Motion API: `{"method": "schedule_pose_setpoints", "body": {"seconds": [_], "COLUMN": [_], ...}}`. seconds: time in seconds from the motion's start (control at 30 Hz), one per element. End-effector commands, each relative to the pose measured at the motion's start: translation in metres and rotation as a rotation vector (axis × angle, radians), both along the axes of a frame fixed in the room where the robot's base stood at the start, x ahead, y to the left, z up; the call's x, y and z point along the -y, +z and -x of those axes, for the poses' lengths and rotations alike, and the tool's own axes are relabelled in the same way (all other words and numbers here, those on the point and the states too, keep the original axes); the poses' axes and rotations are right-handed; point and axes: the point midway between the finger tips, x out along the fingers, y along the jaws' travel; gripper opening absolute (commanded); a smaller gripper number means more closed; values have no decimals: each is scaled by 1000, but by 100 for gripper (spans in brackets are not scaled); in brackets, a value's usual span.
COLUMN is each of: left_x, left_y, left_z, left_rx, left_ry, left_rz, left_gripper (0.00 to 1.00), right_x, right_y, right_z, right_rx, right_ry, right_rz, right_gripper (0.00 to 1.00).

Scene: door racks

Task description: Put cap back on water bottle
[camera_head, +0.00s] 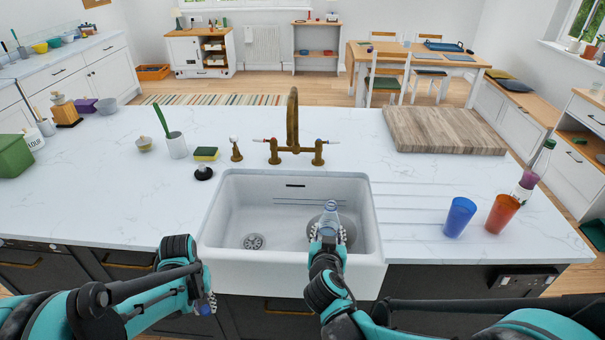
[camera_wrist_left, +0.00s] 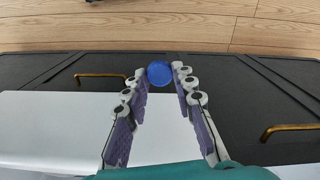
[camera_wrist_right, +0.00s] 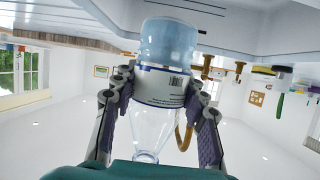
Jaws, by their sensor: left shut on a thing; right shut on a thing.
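My left gripper (camera_head: 207,303) is low in front of the counter, left of the sink. In the left wrist view its fingers (camera_wrist_left: 161,78) are shut on a round blue cap (camera_wrist_left: 160,73) at their tips. My right gripper (camera_head: 328,238) is over the front part of the sink. It is shut on a clear water bottle (camera_head: 330,215), which also shows in the right wrist view (camera_wrist_right: 165,88) with a white barcode label and bluish water. Its narrow neck (camera_wrist_right: 147,156) shows no cap. The cap and bottle are well apart.
The white sink (camera_head: 225,235) has a brass tap (camera_head: 292,125) behind it. A blue cup (camera_head: 459,217), an orange cup (camera_head: 503,213) and a green-necked bottle (camera_head: 540,162) stand at right. A wooden board (camera_head: 445,130) lies behind.

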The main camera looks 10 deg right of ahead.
Motion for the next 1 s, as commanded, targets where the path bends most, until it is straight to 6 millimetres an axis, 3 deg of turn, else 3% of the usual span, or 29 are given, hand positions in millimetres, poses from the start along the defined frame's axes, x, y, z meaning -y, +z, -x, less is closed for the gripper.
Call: {"method": "schedule_pose_setpoints", "body": {"seconds": [0.17, 0.4, 0.6, 1.0], "left_x": [0, 0, 0, 0], "left_y": [0, 0, 0, 0], "left_z": [0, 0, 0, 0], "left_rx": [0, 0, 0, 0], "left_ry": [0, 0, 1, 1], "left_rz": [0, 0, 0, 0], "left_gripper": [17, 17, 17, 17], "right_x": [-19, -65, -91, -98], "right_y": [4, 15, 21, 23], "right_z": [10, 31, 43, 46], "right_rx": [0, -1, 0, 0], "right_ry": [74, 263, 370, 397], "right_rz": [-2, -2, -2, 0], "right_gripper": [0, 0, 0, 0]}}
